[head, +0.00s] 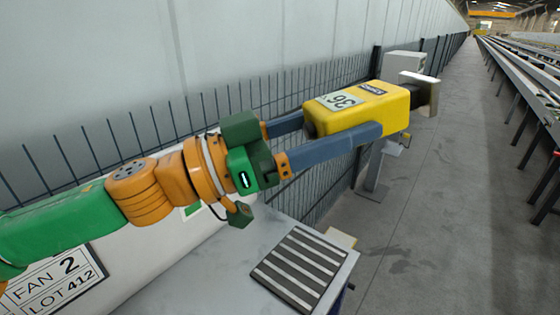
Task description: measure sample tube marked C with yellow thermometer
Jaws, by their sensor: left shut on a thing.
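The yellow thermometer (378,108) is a boxy body with a pale display whose digits look like 36, partly unclear. Its dark nose (425,95) points right. My left gripper (345,122) is shut on it, with blue-grey fingers along its two sides. It is held in the air, above and beyond the table's right end. A pale plate (419,79) shows right at the nose; I cannot tell whether they touch. No sample tube marked C can be made out. My right gripper is not in view.
A grey table (236,256) carries a dark slatted mat (300,268) near its right edge. A white body labelled FAN 2 LOT 412 (58,282) is at lower left. A wire fence (205,108) runs behind my arm. A grey post (374,172) stands beyond the table; open floor (440,215) lies right.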

